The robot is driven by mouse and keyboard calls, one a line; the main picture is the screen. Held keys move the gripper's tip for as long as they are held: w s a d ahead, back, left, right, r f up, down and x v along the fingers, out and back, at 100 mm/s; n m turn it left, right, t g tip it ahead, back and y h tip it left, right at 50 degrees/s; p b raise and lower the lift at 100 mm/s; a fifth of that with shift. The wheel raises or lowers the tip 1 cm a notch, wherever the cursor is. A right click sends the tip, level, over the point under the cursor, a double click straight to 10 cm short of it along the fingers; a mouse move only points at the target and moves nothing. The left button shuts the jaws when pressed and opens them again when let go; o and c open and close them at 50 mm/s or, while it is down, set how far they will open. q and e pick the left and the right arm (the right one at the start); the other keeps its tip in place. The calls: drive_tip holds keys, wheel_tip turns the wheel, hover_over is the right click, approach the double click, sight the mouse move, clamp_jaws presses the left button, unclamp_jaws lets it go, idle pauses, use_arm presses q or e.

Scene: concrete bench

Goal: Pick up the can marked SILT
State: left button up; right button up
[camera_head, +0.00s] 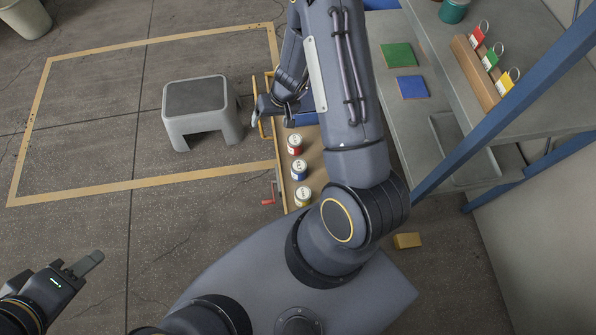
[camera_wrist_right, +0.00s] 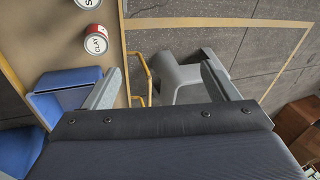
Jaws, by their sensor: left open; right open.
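Three cans stand in a row on a wooden surface (camera_head: 315,160): a red-banded can (camera_head: 295,143), a blue-banded can (camera_head: 299,169) and a yellow-green-banded can (camera_head: 304,196). In the right wrist view the red-banded can (camera_wrist_right: 96,41) reads CLAY. Beside it, a cut-off can lid (camera_wrist_right: 88,3) shows a word starting with S; the rest is hidden. I cannot read SILT on any can. My right gripper (camera_head: 275,108) is open and empty, beyond the red-banded can and apart from it. My left gripper (camera_head: 88,263) is open and empty over the floor at lower left.
A grey stool (camera_head: 196,100) stands left of the cans. A blue object (camera_wrist_right: 62,92) lies near the CLAY can. My right arm covers part of the wooden surface. Shelving (camera_head: 455,100) with coloured tags and a blue post (camera_head: 500,110) stands at right.

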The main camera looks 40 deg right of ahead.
sight(299, 166)
drive_tip(key=s+d+f+g+h+b, duration=0.1)
drive_tip(key=s+f, duration=0.1)
drive_tip(key=f, duration=0.5)
drive_tip(key=s+d+f+h+b, duration=0.1)
drive_tip(key=s+f, duration=0.1)
drive_tip(key=f, duration=0.5)
drive_tip(key=s+d+f+g+b, duration=0.1)
drive_tip(key=s+d+f, duration=0.1)
drive_tip(key=f, duration=0.5)
drive_tip(key=shift+s+f+n+g+h+b, duration=0.25)
drive_tip(key=shift+f+n+g+h+b, duration=0.05)
drive_tip(key=shift+n+h+b, duration=0.1)
drive_tip(key=f, duration=0.2)
drive_tip(key=f+b, duration=0.1)
drive_tip(key=f, duration=0.2)
drive_tip(key=f+b, duration=0.1)
drive_tip(key=f, duration=0.1)
drive_tip(key=shift+s+d+f, duration=0.3)
drive_tip(key=shift+s, duration=0.1)
use_arm(q)
wheel_tip(299, 166, down, 8)
drive_tip(key=shift+d, duration=0.1)
use_arm(e)
drive_tip(key=shift+c, duration=0.4)
drive_tip(key=c, duration=1.2)
drive_tip(key=shift+c, duration=0.4)
use_arm(q)
drive_tip(key=shift+r, duration=0.1)
use_arm(e)
drive_tip(key=shift+r, duration=0.2)
